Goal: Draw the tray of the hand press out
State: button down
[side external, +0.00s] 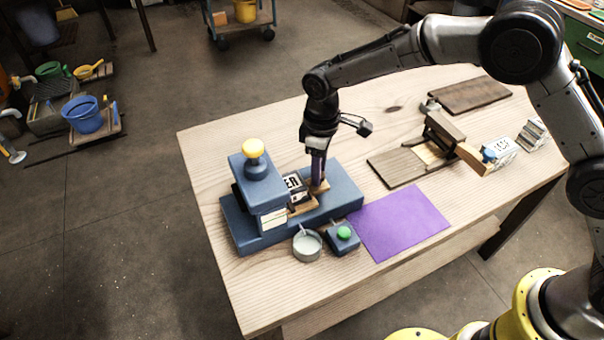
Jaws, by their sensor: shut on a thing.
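The blue hand press (262,190) stands at the left of the table, with a yellow knob (253,147) on top and a long blue base. Its tan wooden tray (303,208) shows on the base, right of the press head, and carries a white block with black letters (293,182). The left part of the tray is hidden by the press head. My gripper (319,183) points down at the tray's right end and is shut on its upright wooden handle. The fingers hide most of the handle.
A grey round bowl (307,245) and a blue box with a green button (343,238) stand before the press. A purple sheet (402,222) lies to the right.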

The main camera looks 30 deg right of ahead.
jog(key=d, duration=0.8)
jog(key=shift+d, duration=0.25)
jog(key=c, duration=0.5)
grip_release()
notch_tip(320, 180, up, 14)
jog(key=shift+f, duration=0.1)
